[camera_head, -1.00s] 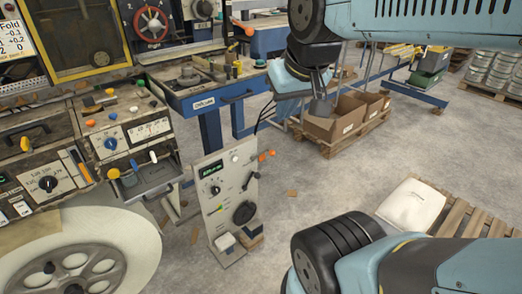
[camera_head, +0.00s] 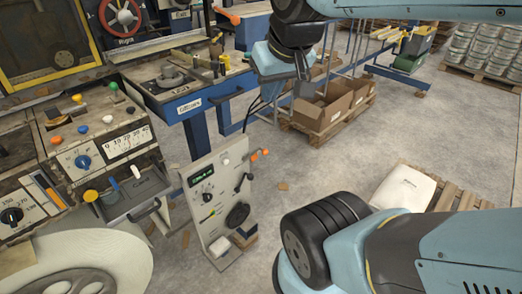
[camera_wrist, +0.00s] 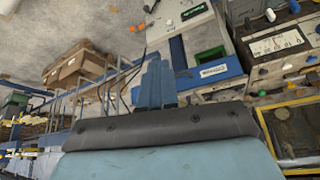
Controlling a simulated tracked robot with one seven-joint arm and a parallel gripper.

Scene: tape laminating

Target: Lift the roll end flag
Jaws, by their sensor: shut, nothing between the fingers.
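No part is clearly marked as the roll end flag, so I cannot tell which one it is. Orange-tipped levers (camera_head: 259,154) stick out from the right side of a grey control box (camera_head: 215,200) that stands on the floor. Another orange handle (camera_head: 230,17) is at the table's far side. My gripper (camera_head: 302,68) is shut and empty in mid-air, at the upper middle of the head view, above and right of the control box. Its blue fingers (camera_wrist: 156,82) show in the wrist view, apart from the control box (camera_wrist: 185,22).
A machine with knobs and dials (camera_head: 105,140) and a big pale roll (camera_head: 90,265) fills the left. A blue-legged table (camera_head: 190,103) stands behind the control box. Cardboard boxes (camera_head: 325,106) sit on a pallet, and a white sack (camera_head: 404,188) lies right. Grey floor between them is open.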

